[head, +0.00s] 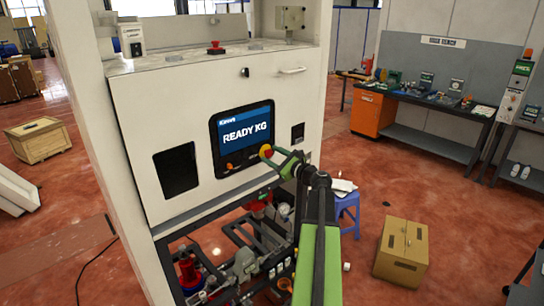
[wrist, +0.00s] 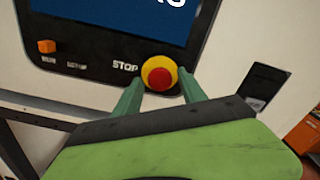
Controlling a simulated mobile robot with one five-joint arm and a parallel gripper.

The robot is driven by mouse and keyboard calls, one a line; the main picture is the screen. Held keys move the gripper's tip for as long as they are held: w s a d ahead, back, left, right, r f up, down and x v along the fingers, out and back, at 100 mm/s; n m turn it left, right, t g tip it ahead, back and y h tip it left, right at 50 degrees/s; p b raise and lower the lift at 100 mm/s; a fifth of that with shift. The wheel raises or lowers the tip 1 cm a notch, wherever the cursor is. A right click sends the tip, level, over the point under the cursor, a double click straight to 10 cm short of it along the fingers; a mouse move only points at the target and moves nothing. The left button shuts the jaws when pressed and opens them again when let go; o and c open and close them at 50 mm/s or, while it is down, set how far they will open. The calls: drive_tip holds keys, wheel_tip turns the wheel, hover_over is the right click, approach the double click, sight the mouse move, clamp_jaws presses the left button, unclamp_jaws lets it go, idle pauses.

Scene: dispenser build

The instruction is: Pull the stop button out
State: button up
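The stop button (wrist: 159,74) is a red knob with a yellow ring on the dark control panel (wrist: 100,58), just right of the word STOP. It also shows in the head view (head: 265,150), at the panel's lower right corner. My gripper (wrist: 161,80) has its two green fingers apart, one on each side of the button. The fingertips lie close to the yellow ring; I cannot tell whether they touch it. In the head view my gripper (head: 276,154) reaches the button from the right. The screen (head: 245,133) reads READY KG.
An orange knob (wrist: 46,46) sits left on the same panel. Another red button (head: 215,48) stands on top of the white cabinet (head: 140,110). A cardboard box (head: 402,250) and a blue stool (head: 347,203) are on the floor at right. A workbench (head: 430,100) stands behind.

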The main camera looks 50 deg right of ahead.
drive_tip(key=shift+o, duration=0.3)
drive_tip(key=s+a, duration=0.1)
drive_tip(key=s, duration=1.6)
drive_tip(key=shift+s, duration=0.15)
drive_tip(key=shift+a, duration=0.1)
drive_tip(key=w+a+f+n+g+y+b, duration=0.25)
drive_tip(key=w+a+f+n, duration=0.35)
drive_tip(key=a, duration=0.4)
drive_tip(key=w+a+f+n+g+y+b, duration=0.2)
drive_tip(key=w+a+f+n+g+b, duration=0.15)
drive_tip(key=a+f, duration=0.55)
drive_tip(key=w+a+f+n+g+y+b, duration=0.25)
drive_tip(key=w+a+f+n, duration=0.35)
drive_tip(key=a, duration=0.4)
drive_tip(key=s+a+f+n+g+h+b, duration=0.2)
drive_tip(key=a+f+n, duration=0.6)
drive_tip(key=a, duration=0.4)
drive_tip(key=s+a+f+n+g+h+b, duration=0.3)
drive_tip(key=a+f+n+g+b, duration=0.3)
drive_tip(key=a+f, duration=0.5)
drive_tip(key=shift+a+f+n+g+h, duration=0.2)
drive_tip(key=shift+a+n+g+h, duration=0.2)
drive_tip(key=shift+a+n+g, duration=0.5)
